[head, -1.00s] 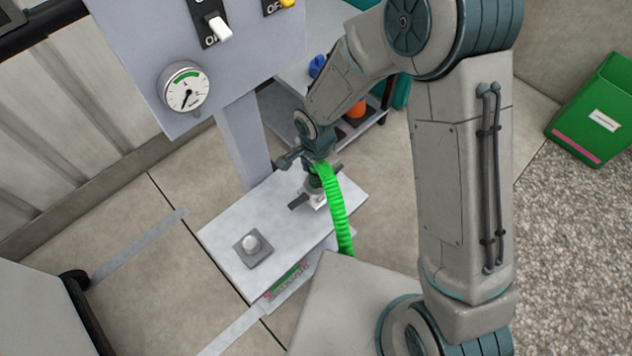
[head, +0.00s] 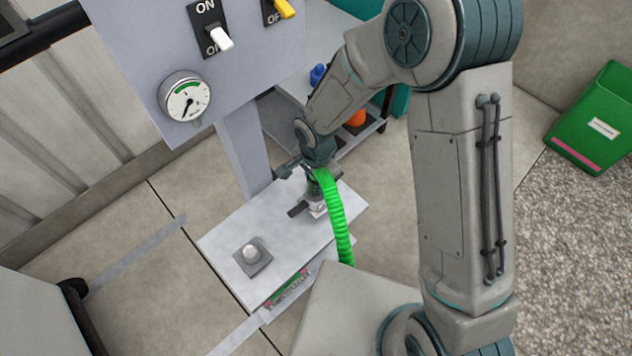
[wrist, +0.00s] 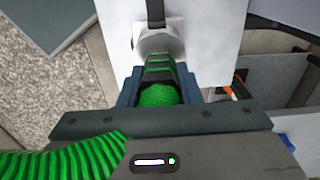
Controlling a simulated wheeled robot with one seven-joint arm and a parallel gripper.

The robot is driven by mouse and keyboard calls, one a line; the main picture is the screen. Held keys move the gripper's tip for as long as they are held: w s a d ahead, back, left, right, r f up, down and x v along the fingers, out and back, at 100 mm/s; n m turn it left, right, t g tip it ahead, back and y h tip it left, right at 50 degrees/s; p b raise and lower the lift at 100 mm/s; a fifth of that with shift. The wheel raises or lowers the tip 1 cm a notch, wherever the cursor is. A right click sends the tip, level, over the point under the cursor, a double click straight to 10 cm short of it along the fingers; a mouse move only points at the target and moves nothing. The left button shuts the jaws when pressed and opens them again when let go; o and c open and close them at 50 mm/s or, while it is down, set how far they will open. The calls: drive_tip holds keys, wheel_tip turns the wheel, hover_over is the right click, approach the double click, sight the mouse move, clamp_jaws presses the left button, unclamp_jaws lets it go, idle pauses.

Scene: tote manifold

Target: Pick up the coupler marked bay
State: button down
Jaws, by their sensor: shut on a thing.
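A dark coupler (wrist: 158,68) with green bands sits between the two jaws of my gripper (wrist: 160,92), which is shut on it. A ribbed green hose (wrist: 60,158) leads away behind it; the hose also hangs beside my gripper in the head view (head: 338,222). The coupler's front end is at a round pale fitting (wrist: 158,40) on a light plate; I cannot tell whether they touch. In the head view my gripper (head: 317,203) is low over the far right part of the pale bench top (head: 225,240). No "bay" marking is legible.
A square grey base with a round knob (head: 252,255) stands on the bench's near left part. A panel with a gauge (head: 187,97) and switches rises behind. A shelf cart (head: 370,133) stands beyond, and a green bin (head: 590,120) at the right.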

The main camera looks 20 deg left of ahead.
drive_tip(key=shift+r, duration=0.5)
wheel_tip(320, 180, up, 2)
drive_tip(key=shift+r, duration=0.25)
drive_tip(key=w+d+r, duration=0.1)
drive_tip(key=d+r, duration=0.6)
drive_tip(key=d, duration=0.4)
drive_tip(key=shift+w+d, duration=0.3)
drive_tip(key=shift+w, duration=0.1)
